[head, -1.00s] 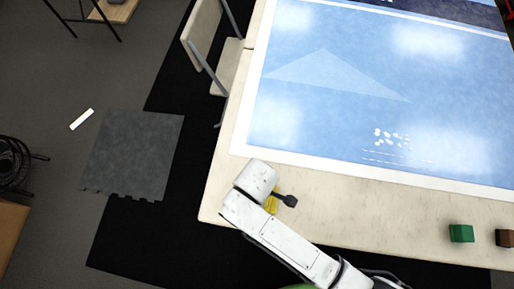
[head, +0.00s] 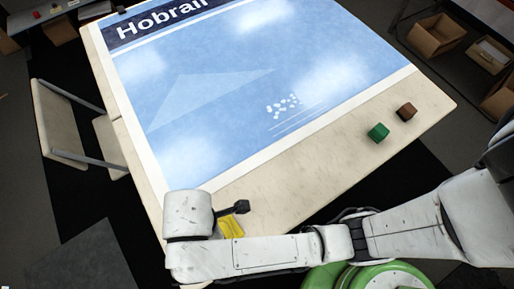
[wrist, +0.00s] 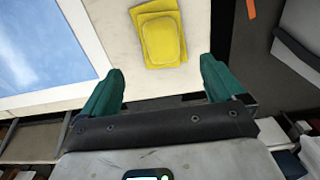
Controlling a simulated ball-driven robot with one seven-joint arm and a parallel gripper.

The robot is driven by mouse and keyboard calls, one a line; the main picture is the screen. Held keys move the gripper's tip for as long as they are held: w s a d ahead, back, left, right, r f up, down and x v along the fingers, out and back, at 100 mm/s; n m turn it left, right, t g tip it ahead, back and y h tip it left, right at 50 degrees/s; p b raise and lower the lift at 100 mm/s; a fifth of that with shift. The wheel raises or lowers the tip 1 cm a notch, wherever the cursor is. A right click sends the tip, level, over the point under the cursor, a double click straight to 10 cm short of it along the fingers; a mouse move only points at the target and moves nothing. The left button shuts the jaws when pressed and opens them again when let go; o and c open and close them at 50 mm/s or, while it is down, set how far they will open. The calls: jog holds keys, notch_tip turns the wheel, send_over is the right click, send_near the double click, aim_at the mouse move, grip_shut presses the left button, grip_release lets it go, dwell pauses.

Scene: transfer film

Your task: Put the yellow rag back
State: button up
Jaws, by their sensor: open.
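The yellow rag (wrist: 162,38) lies folded on the pale tabletop, near its edge, with a raised pad-like part on top. In the head view the rag (head: 233,225) is partly hidden behind my white arm, at the table's near edge. My gripper (wrist: 160,80) is open and empty in the wrist view, its two green fingers apart. The rag shows ahead of the gap between them, not gripped. In the head view my wrist covers the fingers.
A large blue printed sheet (head: 235,75) covers most of the table. A green block (head: 378,132) and a brown block (head: 406,112) stand near the table's right side. A chair (head: 62,125) stands at the left. Open cardboard boxes (head: 436,36) are at the upper right.

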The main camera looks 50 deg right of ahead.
jog(key=s+d+m, duration=0.3)
jog(key=d+m, duration=0.4)
jog(key=d, duration=0.5)
jog(key=s+d+m+t, duration=0.1)
jog(key=s+d+m, duration=0.3)
jog(key=d+m, duration=0.3)
jog(key=d, duration=0.5)
jog(key=shift+s+d+f+m, duration=0.25)
jog(key=shift+f+m, duration=0.05)
jog(key=shift+f, duration=0.05)
